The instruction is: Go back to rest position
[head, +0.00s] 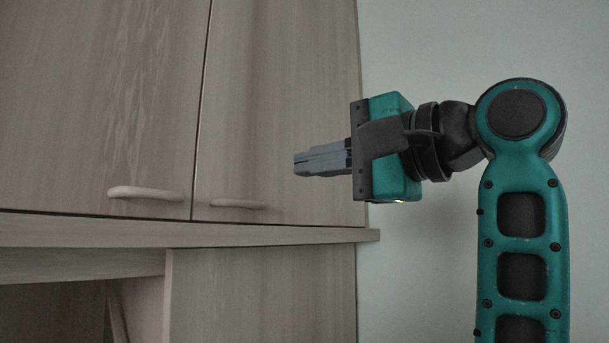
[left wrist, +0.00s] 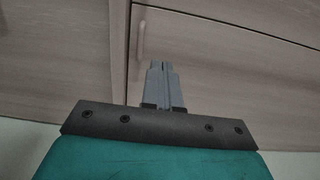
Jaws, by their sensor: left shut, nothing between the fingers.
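My left gripper (head: 298,164) is in the middle of the head view, its arm rising at the right side of the picture. Its grey fingers point left, level, and are together with nothing between them. They appear in front of the right cabinet door (head: 285,90), above and to the right of its handle (head: 238,204). In the left wrist view the closed fingers (left wrist: 160,66) point toward the wooden doors, with a pale handle (left wrist: 140,38) beyond them. I cannot tell the exact gap to the door. My right gripper is not in view.
The left cabinet door (head: 100,90) has its own handle (head: 145,193). Both doors look shut. A wooden ledge (head: 300,235) runs below them, over an open recess at lower left. A plain pale green wall (head: 430,45) is to the right of the cabinet.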

